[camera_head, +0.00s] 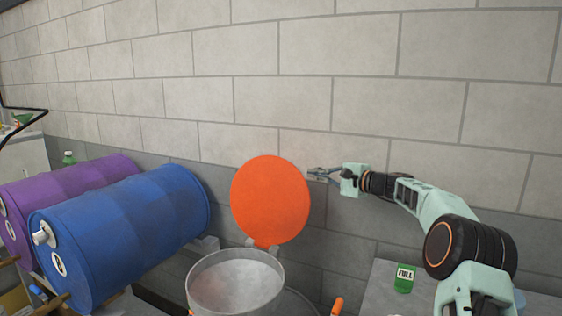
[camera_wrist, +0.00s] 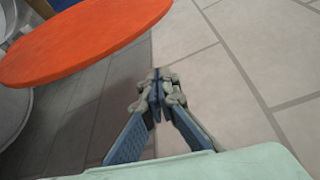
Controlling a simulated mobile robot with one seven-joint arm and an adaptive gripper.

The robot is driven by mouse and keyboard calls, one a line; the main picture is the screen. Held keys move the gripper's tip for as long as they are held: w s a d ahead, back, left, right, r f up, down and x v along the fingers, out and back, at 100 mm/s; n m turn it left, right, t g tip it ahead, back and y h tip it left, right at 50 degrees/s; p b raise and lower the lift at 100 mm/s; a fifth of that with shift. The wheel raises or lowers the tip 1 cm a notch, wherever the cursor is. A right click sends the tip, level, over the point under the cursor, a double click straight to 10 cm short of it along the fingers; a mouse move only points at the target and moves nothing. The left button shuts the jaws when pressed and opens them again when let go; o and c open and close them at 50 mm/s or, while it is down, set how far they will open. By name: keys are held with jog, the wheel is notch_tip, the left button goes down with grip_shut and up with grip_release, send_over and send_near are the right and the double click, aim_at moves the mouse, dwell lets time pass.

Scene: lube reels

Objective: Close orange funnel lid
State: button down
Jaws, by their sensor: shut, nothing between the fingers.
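The round orange funnel lid (camera_head: 270,200) stands upright and open, hinged at the back rim of the grey funnel (camera_head: 236,283). The inside of the funnel is visible from above. My gripper (camera_head: 312,173) is just right of the lid's upper right edge, close to the wall. In the wrist view the lid (camera_wrist: 85,38) fills the upper left, and my gripper (camera_wrist: 156,75) shows its fingertips together with nothing between them. A gap shows between the fingertips and the lid in that view. Part of the funnel rim (camera_wrist: 12,115) shows at the left edge.
A blue drum (camera_head: 125,235) and a purple drum (camera_head: 75,182) lie on their sides at the left. A block wall (camera_head: 300,90) rises close behind the lid.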

aim_at(288, 169)
jog(key=shift+w+a+r+p, duration=0.1)
jog(key=shift+w+a+p, duration=0.45)
jog(key=shift+a+p, duration=0.9)
jog(key=shift+w+a+r+p, duration=0.1)
jog(key=shift+w+a+p, duration=0.5)
jog(key=shift+a+p, duration=0.85)
jog(key=shift+w+a+r+p, duration=0.1)
jog(key=shift+w+a+p, duration=0.45)
jog(key=shift+a+p, duration=0.85)
jog(key=shift+s+a, duration=0.15)
jog(key=shift+s+b, duration=0.1)
jog(key=shift+b, duration=0.4)
